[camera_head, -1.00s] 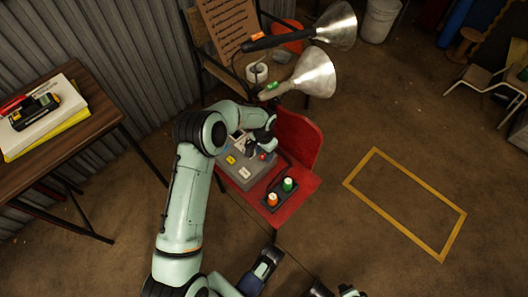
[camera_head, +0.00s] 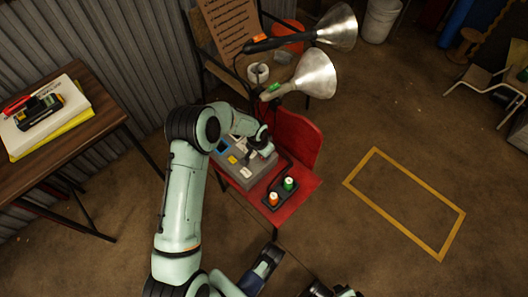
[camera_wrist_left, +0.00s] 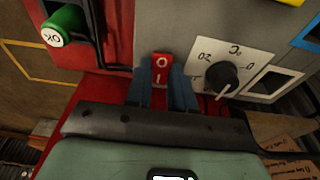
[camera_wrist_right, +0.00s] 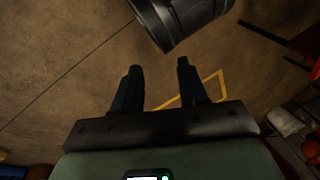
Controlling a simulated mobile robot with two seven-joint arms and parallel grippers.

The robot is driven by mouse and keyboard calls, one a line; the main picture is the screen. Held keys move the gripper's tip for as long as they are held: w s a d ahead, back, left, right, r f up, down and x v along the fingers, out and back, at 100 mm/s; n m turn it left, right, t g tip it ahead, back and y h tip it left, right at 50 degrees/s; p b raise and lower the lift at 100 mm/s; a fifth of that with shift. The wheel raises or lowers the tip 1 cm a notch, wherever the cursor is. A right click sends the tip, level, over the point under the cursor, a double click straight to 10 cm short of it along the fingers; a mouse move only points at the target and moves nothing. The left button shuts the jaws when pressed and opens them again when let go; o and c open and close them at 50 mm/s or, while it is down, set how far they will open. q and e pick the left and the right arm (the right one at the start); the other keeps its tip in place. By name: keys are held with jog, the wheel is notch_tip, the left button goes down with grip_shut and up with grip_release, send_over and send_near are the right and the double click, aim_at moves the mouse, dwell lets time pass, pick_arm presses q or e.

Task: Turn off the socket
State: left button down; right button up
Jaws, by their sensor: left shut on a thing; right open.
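A red rocker switch marked O and I (camera_wrist_left: 162,72) sits on the face of a grey control box (camera_head: 262,168), which rests on a red chair (camera_head: 300,140). My left gripper (camera_wrist_left: 163,98) has one finger on each side of the switch and is shut on it. In the head view my left arm reaches over the box, and its wrist and gripper hide part of the box top. My right gripper (camera_wrist_right: 156,85) is open and empty, pointing at bare floor.
A black dial (camera_wrist_left: 222,77) is beside the switch. A button unit with an orange button (camera_head: 273,199) and a green button (camera_head: 289,184) lies on the seat. Two metal lamps (camera_head: 316,72) stand behind. A wooden table (camera_head: 85,110) is at left.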

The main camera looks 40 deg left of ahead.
pick_arm(q)
jog(key=c, duration=1)
grip_release()
jog(key=shift+o, duration=0.2)
jog(key=shift+r, duration=0.1)
notch_tip(320, 180, up, 13)
jog(key=s+p, duration=0.2)
jog(key=p, duration=0.1)
jog(key=shift+s, duration=0.3)
pick_arm(e)
jog(key=s+a+r+g, duration=0.1)
jog(key=s+a+r, duration=0.1)
jog(key=s, duration=0.3)
jog(key=shift+a+r+g+y, duration=0.25)
jog(key=shift+r+g+y, duration=0.15)
jog(key=shift+r, duration=0.5)
pick_arm(q)
jog(key=shift+a, duration=0.1)
